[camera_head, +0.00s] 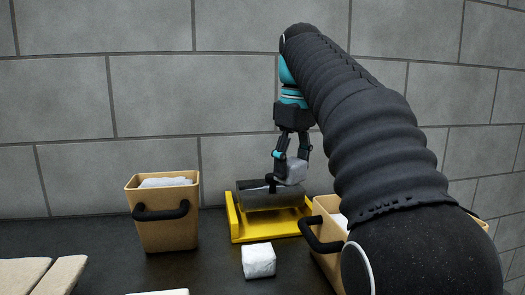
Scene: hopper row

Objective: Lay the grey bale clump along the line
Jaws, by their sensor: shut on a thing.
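My gripper (290,160) points down, shut on a grey clump (293,170) that shows between and below its fingers. It holds the clump at the dark grey trough-like part (262,198) that lies on a yellow frame (234,228). I cannot tell whether the clump touches that part. No marked line is clear to see; the long dark grey part may be related, but I cannot tell.
A tan bin (164,230) with a black handle and white contents stands at the left. A second tan bin (326,238) stands right, partly behind my arm. A white block (259,260) lies in front of the yellow frame. Pale slabs (62,275) lie front left. A block wall (150,90) stands behind.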

